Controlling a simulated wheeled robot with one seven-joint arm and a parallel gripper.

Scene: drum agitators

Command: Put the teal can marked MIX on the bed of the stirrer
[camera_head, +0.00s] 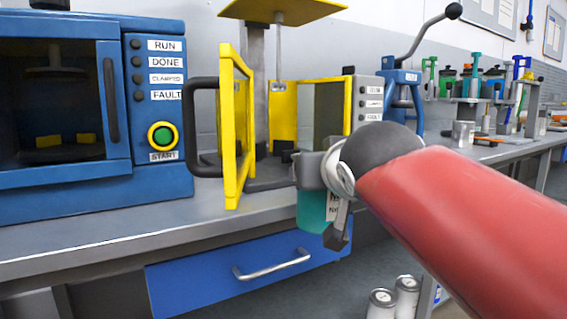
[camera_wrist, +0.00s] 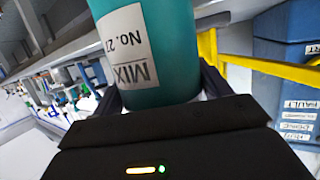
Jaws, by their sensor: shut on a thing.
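The teal can (camera_head: 312,212) hangs in front of the bench edge in the head view, partly hidden by my gripper (camera_head: 333,216). In the wrist view the teal can (camera_wrist: 178,75) fills the top middle, with a white label reading MIX and No.2 with a further digit. My gripper is shut on the can. The stirrer is the yellow-framed machine with a central shaft (camera_head: 279,60). Its yellow door (camera_head: 235,130) stands open towards me. Its grey bed (camera_head: 262,184) shows low behind the door, partly hidden by the door and my gripper. The can is in front of the bed, apart from it.
A blue machine (camera_head: 90,190) with a START button stands left of the stirrer. The open door's dark handle (camera_head: 200,125) sticks out left. A blue lever press (camera_head: 403,90) stands to the right. A blue drawer (camera_head: 240,272) is below, and white cans (camera_head: 382,303) stand low at right.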

